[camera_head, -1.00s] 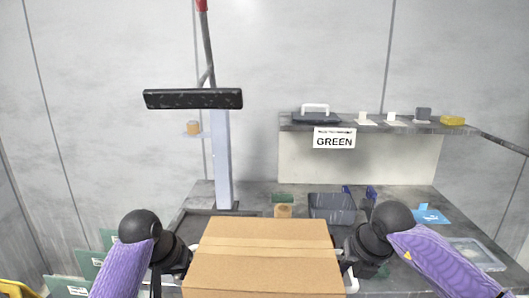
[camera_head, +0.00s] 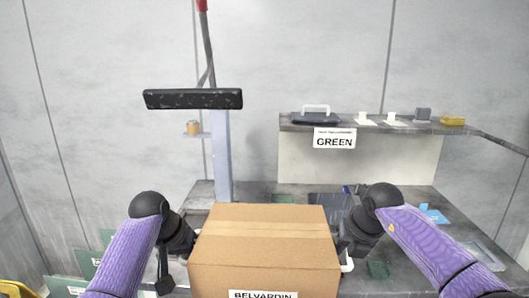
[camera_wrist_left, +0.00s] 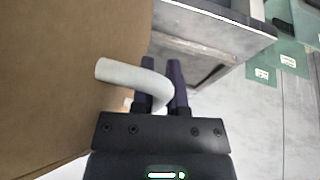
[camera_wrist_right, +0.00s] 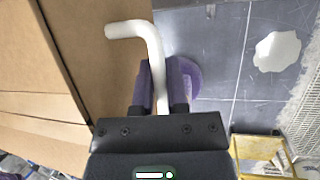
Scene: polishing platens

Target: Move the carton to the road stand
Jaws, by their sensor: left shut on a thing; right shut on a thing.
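A brown cardboard carton (camera_head: 265,250) is at the bottom centre of the head view, with part of a "BELVARDIN" label on its near face. It has a white bent handle on each side. My left gripper (camera_head: 188,258) is shut on the left handle, which shows between its fingers in the left wrist view (camera_wrist_left: 135,76). My right gripper (camera_head: 346,264) is shut on the right handle, which shows between its fingers in the right wrist view (camera_wrist_right: 152,50). The carton's underside is hidden. I cannot tell which thing is the road stand.
Behind the carton is a grey worktop (camera_head: 255,188). A raised shelf (camera_head: 290,122) with a "GREEN" sign (camera_head: 335,138) holds small items. A grey post (camera_head: 222,155) and a dark bar (camera_head: 193,99) rise at left. Green signs (camera_head: 90,262) are at lower left.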

